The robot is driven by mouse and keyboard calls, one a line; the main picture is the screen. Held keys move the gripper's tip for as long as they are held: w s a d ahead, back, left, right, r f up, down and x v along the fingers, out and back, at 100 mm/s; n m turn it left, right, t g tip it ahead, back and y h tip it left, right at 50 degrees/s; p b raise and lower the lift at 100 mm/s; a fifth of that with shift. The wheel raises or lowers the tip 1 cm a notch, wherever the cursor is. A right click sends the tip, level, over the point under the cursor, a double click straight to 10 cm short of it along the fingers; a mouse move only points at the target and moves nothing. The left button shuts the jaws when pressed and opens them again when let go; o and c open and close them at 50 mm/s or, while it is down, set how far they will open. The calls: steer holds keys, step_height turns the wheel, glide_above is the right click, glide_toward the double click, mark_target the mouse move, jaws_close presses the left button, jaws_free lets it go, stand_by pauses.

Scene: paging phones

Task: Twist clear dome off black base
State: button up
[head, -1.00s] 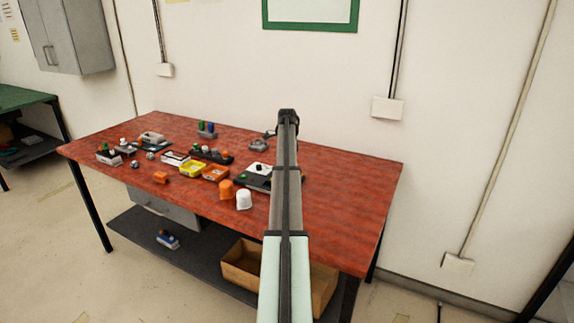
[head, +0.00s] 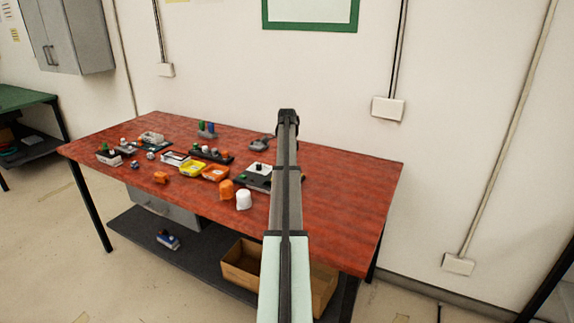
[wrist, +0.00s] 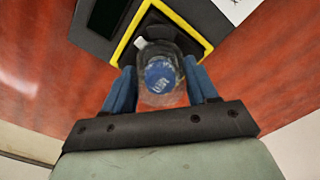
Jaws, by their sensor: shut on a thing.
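The clear dome (wrist: 179,97) shows in the wrist view, with a round blue piece with white marks seen through it. My gripper (wrist: 160,74) has its two blue fingers on either side of the dome and is shut on it. The black base (wrist: 158,20) lies just beyond the dome, inside a yellow border. Whether the dome is seated on the base or apart from it I cannot tell. In the head view my arm hides the gripper, and I cannot make out the dome there.
The red table (head: 335,215) carries several small parts on its left half. A white cup (head: 244,200) and an orange cup (head: 226,190) stand near the front edge. A yellow tray (head: 193,169) lies farther left. The right side of the table is clear.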

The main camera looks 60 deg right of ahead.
steer(key=shift+r, duration=0.15)
stand_by(0.3)
steer(key=shift+r, duration=3)
